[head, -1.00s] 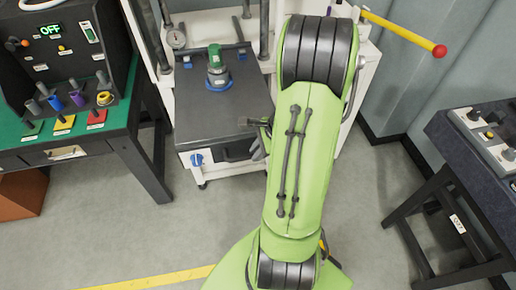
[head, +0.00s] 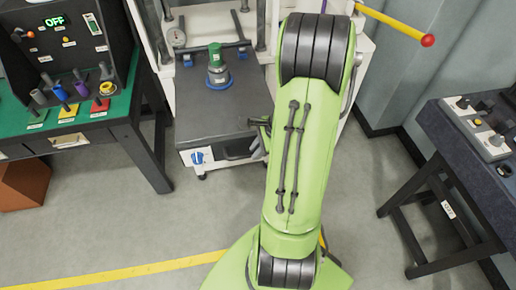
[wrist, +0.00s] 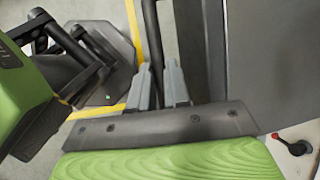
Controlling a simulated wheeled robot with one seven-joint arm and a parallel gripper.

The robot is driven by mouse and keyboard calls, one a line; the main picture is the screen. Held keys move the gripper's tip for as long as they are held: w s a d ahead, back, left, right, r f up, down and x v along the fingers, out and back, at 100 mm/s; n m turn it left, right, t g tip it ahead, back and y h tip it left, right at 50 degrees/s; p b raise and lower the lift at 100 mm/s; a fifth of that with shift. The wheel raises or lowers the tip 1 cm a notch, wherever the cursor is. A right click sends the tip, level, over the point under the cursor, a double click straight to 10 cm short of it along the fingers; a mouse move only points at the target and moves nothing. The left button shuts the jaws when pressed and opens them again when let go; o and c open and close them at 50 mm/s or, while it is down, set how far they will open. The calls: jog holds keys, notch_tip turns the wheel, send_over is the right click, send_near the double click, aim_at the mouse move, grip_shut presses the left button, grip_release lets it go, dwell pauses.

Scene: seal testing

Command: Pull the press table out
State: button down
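The press table (head: 195,118) is a dark grey slab low on the white press, with a blue knob (head: 198,157) on its front. A green-topped part (head: 216,62) stands upright on it over a blue ring. My gripper (head: 258,140) is at the table's front right corner, partly hidden behind my green arm. In the wrist view, the grey fingers (wrist: 161,85) lie on either side of the dark handle bar (wrist: 151,30) and appear shut on it. The exact finger contact is hard to see.
A green-topped bench (head: 112,118) with a control panel stands at the left. A dark bench (head: 440,130) with switches stands at the right. A yellow lever with a red end (head: 428,40) sticks out at the upper right. Grey floor (head: 120,220) lies open in front.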

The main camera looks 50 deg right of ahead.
jog(key=c, duration=1.1)
grip_release()
jog(key=shift+s+a, duration=0.15)
jog(key=shift+s, duration=0.15)
jog(key=shift+w, duration=0.1)
jog(key=p+v, duration=0.4)
jog(key=v, duration=1.1)
jog(key=shift+r+p, duration=0.35)
